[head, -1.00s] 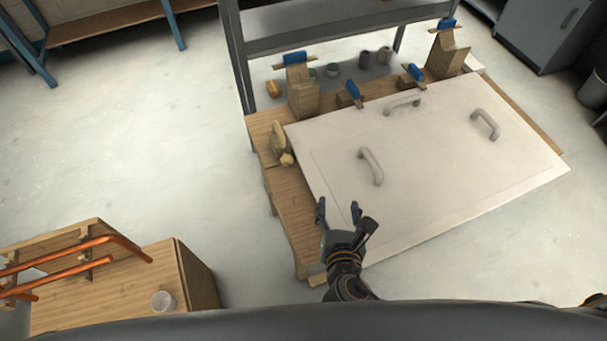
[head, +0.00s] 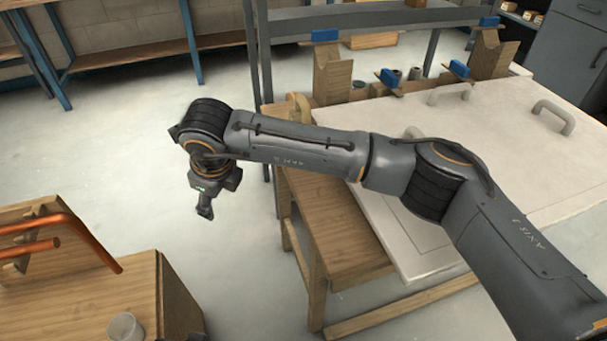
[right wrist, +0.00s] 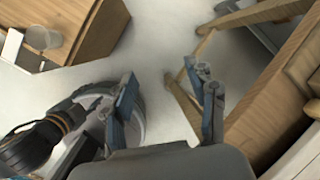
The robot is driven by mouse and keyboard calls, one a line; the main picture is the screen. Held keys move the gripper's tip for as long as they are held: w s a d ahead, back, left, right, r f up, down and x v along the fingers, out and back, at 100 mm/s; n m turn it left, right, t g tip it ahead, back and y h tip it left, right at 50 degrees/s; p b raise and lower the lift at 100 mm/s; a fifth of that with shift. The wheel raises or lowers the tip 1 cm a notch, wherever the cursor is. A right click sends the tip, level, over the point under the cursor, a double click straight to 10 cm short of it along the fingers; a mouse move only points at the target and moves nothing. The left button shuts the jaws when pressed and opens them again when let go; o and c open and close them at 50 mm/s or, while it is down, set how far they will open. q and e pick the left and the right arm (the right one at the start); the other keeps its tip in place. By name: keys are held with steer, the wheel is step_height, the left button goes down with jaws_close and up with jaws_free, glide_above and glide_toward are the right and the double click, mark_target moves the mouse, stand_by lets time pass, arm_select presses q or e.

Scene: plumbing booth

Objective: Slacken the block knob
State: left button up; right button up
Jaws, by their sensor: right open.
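A tan wooden clamp piece (head: 300,106) stands at the left edge of the workbench, partly behind my right arm. A block knob is not visible there; the arm covers the area below that piece. My right gripper (head: 205,208) hangs pointing down over open floor, left of the bench and apart from it.
The bench carries a large pale panel (head: 440,262) with grey handles (head: 554,116). Wooden blocks (head: 332,80) with blue pieces (head: 325,36) line its back. A wooden cabinet (head: 70,300) with copper pipes (head: 60,222) and a cup (head: 126,327) stands front left. Floor between is clear.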

steer(key=w+d+r+m+t+h+b, duration=0.45)
steer(key=w+d+r+m+h, duration=0.3)
steer(key=d+r+h, duration=0.35)
steer(key=w+d+f, duration=0.2)
steer(key=f, duration=0.1)
steer(key=w+d+f+y+b, duration=0.1)
steer(key=w+d+f, duration=0.1)
steer(key=f, duration=0.1)
steer(key=w+d+f+y, duration=0.1)
steer(key=w+d+f, duration=0.1)
steer(key=w+f, duration=0.1)
steer(key=shift+d+f, duration=0.25)
steer(key=shift+w+d+f, duration=0.25)
arm_select(q)
steer(key=shift+s+a+r+t, duration=0.2)
steer(key=shift+s+r, duration=0.1)
steer(key=shift+s, duration=0.2)
steer(key=shift+s+a+r+t, duration=0.1)
steer(key=shift+s+a+r, duration=0.15)
steer(key=shift+s, duration=0.25)
arm_select(e)
steer(key=c, duration=1.1)
arm_select(q)
steer(key=shift+d, duration=0.1)
arm_select(e)
steer(key=shift+c, duration=0.2)
arm_select(q)
steer(key=shift+w, duration=0.2)
